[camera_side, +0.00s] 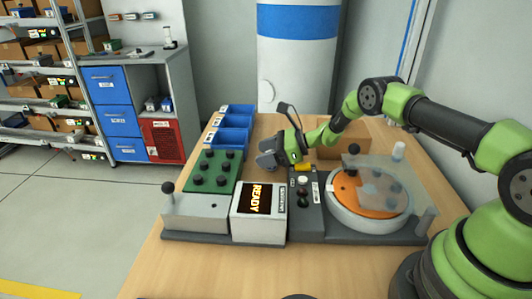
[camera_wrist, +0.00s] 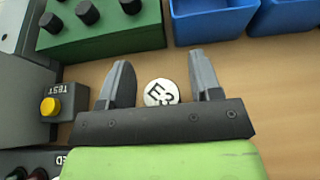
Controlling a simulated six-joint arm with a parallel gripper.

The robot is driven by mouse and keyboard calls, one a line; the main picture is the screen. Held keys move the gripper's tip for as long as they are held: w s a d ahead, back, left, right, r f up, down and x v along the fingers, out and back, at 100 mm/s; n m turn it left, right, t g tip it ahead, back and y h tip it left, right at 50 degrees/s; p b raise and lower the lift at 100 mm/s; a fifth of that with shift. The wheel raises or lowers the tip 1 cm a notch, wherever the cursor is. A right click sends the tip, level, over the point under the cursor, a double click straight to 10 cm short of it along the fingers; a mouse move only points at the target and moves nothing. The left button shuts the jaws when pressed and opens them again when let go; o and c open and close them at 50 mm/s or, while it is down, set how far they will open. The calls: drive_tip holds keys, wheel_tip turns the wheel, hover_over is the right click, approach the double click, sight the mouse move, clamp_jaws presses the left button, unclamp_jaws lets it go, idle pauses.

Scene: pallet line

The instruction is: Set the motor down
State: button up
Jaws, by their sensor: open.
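My gripper (camera_side: 267,158) is over the wooden table, behind the display box and right of the green block. In the wrist view its two fingers (camera_wrist: 160,58) are spread apart. A round white disc (camera_wrist: 161,92) marked "E3" shows between them, with a gap on each side. I cannot tell whether it is the motor's end face or a mark on the table. No motor can be clearly made out in the side view, where the gripper may hide it.
A green block (camera_side: 213,170) with several dark knobs and blue bins (camera_side: 234,121) stand left of my gripper. The READY display (camera_side: 258,214) and a button panel (camera_side: 303,216) are in front. A turntable (camera_side: 366,216) with an orange disc and clear cover stands right.

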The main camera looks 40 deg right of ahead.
drive_tip(key=shift+s+f, duration=0.1)
drive_tip(key=shift+f, duration=0.05)
drive_tip(key=r+v, duration=0.1)
drive_tip(key=v, duration=1.1)
drive_tip(key=s+a+r+n+g+h, duration=0.1)
drive_tip(key=s+a+r+n+g, duration=0.35)
drive_tip(key=r, duration=0.45)
drive_tip(key=s+a+r+n+g+h, duration=0.1)
drive_tip(key=s+a+r+n, duration=0.2)
drive_tip(key=a+r+n, duration=0.4)
drive_tip(key=s+a+r+n+t+h, duration=0.1)
drive_tip(key=s+r+n+h, duration=0.1)
drive_tip(key=s+n, duration=0.3)
drive_tip(key=s+a+r+n+t+h, duration=0.1)
drive_tip(key=s+r+n, duration=0.4)
drive_tip(key=s, duration=0.8)
drive_tip(key=shift+r+n+t+h, duration=0.15)
drive_tip(key=shift+n+t+h, duration=0.55)
drive_tip(key=shift+h, duration=0.5)
